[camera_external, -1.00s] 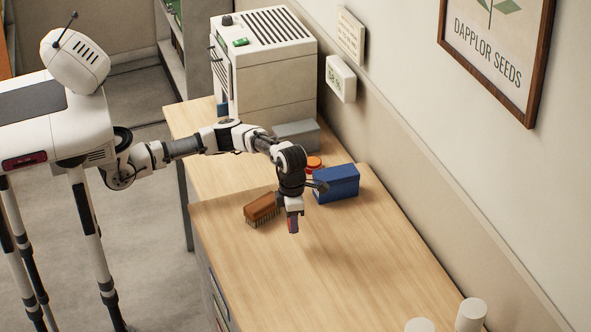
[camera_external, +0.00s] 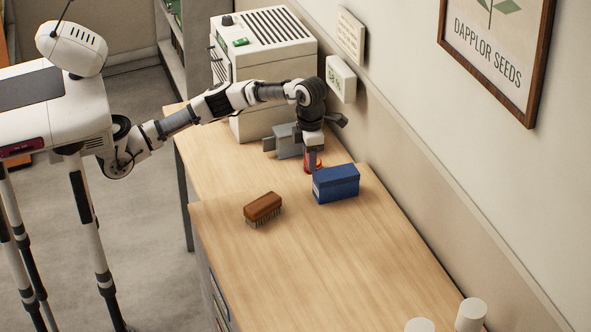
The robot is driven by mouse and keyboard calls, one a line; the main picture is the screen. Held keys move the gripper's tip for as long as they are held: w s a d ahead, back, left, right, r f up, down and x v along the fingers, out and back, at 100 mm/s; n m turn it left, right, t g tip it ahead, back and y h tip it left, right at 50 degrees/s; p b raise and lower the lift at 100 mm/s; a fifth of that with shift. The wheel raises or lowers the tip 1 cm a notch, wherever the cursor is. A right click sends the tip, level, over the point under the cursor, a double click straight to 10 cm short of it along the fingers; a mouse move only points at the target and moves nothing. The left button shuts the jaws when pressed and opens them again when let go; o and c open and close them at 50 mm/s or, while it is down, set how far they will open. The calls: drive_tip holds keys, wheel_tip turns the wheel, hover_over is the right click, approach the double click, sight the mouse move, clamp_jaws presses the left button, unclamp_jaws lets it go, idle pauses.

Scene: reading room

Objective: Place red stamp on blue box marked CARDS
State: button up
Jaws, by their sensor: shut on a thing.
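My gripper (camera_external: 311,163) points down beside the far left corner of the blue box (camera_external: 336,185), apart from the box top. It is shut on a small reddish thing, which looks like the red stamp (camera_external: 310,168); the fingers hide most of it. The blue box stands closed on the wooden desk, its lid bare. A pale label shows at the left edge of its front; its lettering is too small to read.
A round red-orange thing (camera_external: 319,163) is partly hidden behind my gripper. A grey box (camera_external: 287,141) stands behind it. A brown brush (camera_external: 263,207) lies left of the blue box. A large white machine (camera_external: 275,70) stands at the back.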

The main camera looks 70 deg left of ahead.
drive_tip(key=w+a+r+n+p, duration=0.2)
drive_tip(key=w+a+r+p, duration=0.25)
drive_tip(key=w+a, duration=0.65)
drive_tip(key=b, duration=0.2)
hover_over(327, 175)
wheel_tip(327, 175, down, 14)
drive_tip(key=shift+s+r, duration=0.1)
drive_tip(key=shift+r, duration=0.1)
drive_tip(key=shift+f+p, duration=0.55)
drive_tip(key=shift+f, duration=2)
drive_tip(key=shift+f, duration=0.15)
drive_tip(key=o, duration=1)
wheel_tip(327, 175, up, 12)
drive_tip(key=shift+r+b, duration=0.15)
drive_tip(key=shift+b, duration=0.4)
